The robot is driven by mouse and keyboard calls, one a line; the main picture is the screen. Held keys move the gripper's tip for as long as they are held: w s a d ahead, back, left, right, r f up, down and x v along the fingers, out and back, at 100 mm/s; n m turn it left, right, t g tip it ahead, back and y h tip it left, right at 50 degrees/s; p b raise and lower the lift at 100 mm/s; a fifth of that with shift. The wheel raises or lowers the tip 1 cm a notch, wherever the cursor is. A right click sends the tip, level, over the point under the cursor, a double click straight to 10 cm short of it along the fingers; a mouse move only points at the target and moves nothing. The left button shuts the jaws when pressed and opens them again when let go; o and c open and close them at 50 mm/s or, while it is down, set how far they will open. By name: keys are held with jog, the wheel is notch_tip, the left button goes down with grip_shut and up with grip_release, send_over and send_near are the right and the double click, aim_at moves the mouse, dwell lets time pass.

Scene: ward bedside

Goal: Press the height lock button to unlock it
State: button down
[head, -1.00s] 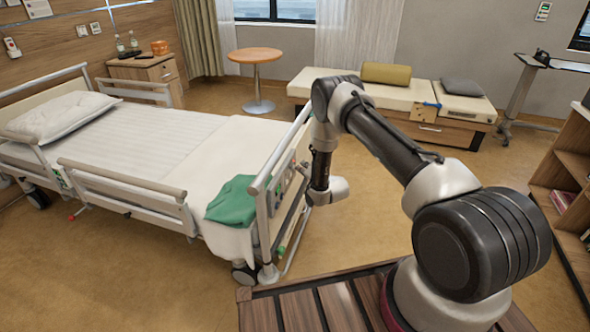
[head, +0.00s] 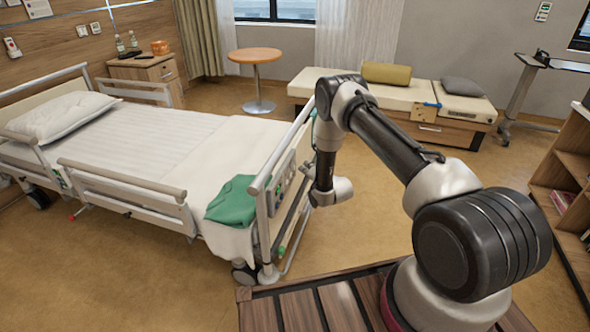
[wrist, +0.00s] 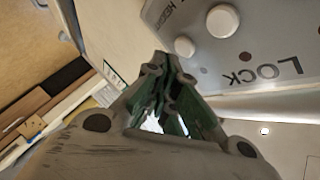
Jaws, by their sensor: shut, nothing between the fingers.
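The bed's foot-end control panel (head: 284,182) shows edge-on in the head view, left of my arm's end. In the wrist view the grey panel (wrist: 290,88) fills the upper right, with upside-down lettering reading "LOCK" and a cut-off "HEIGHT". A large white round button (wrist: 222,20) and a smaller white button (wrist: 184,46) stand out from it. Small dark reddish dots lie beside them. I cannot tell from the labels which button is the height lock. My gripper (wrist: 161,60) is shut and empty, its tips just left of and below the smaller button in the picture; contact cannot be told.
The bed (head: 130,140) has side rails and a green cloth (head: 232,202) over its foot end. A bench (head: 400,95) stands behind my arm, and a bookshelf (head: 572,180) stands at the right. Open floor lies between bed and bench.

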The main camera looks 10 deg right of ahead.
jog(key=shift+s+d, duration=0.4)
jog(key=shift+d, duration=0.3)
jog(key=shift+s+d, duration=0.45)
jog(key=shift+d, duration=0.3)
jog(key=shift+s+d, duration=0.4)
jog(key=shift+d, duration=0.3)
jog(key=s+d+r, duration=0.2)
jog(key=s+d, duration=0.2)
jog(key=d, duration=0.3)
